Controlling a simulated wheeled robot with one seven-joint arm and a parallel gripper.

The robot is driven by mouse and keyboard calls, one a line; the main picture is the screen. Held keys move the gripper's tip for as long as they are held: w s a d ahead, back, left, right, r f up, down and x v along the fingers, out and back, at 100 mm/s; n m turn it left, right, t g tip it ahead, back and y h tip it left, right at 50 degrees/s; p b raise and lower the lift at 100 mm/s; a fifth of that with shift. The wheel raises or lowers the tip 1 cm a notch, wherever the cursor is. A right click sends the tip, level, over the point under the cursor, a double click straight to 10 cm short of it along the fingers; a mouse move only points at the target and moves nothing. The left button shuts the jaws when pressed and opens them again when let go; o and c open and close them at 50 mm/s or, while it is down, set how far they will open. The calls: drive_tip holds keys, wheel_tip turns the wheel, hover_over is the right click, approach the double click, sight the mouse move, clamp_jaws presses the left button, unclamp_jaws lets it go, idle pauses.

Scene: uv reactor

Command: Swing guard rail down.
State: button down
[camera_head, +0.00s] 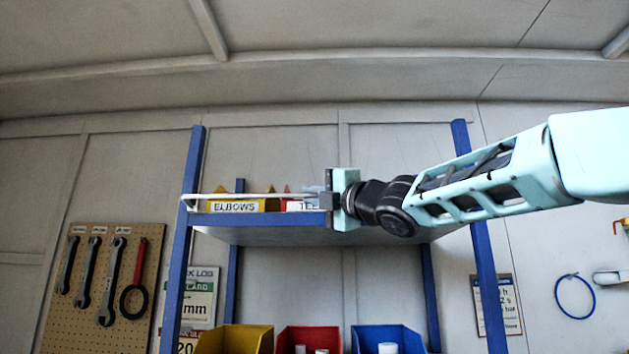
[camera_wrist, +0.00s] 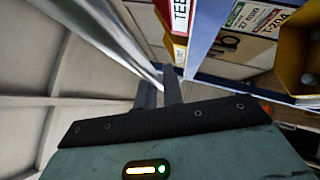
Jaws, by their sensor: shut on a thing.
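The guard rail (camera_head: 250,195) is a thin pale bar across the front of the blue rack's top shelf (camera_head: 265,219). It runs from the left post to my gripper, in front of the upper part of the bins, and looks nearly level. In the wrist view the rail (camera_wrist: 112,36) comes from the upper left down to my fingers. My gripper (camera_head: 318,193) is shut on the rail near the middle of the shelf; its fingers also show in the wrist view (camera_wrist: 160,92). The rail's right end is hidden by my gripper.
A yellow ELBOWS bin (camera_head: 236,206) and a red TEE bin (camera_head: 300,205) stand behind the rail. Lower down are yellow (camera_head: 247,340), red (camera_head: 308,340) and blue (camera_head: 388,338) bins. A wrench pegboard (camera_head: 100,290) hangs at left. The space above the shelf is clear.

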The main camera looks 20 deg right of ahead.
drive_tip(key=shift+r+m+g+h+p, duration=0.3)
drive_tip(key=shift+r+m+h+p, duration=0.15)
drive_tip(key=shift+p, duration=0.55)
drive_tip(key=shift+f, duration=0.15)
drive_tip(key=c, duration=1.5)
unclamp_jaws()
drive_tip(key=shift+w, duration=0.1)
drive_tip(key=shift+c, duration=0.2)
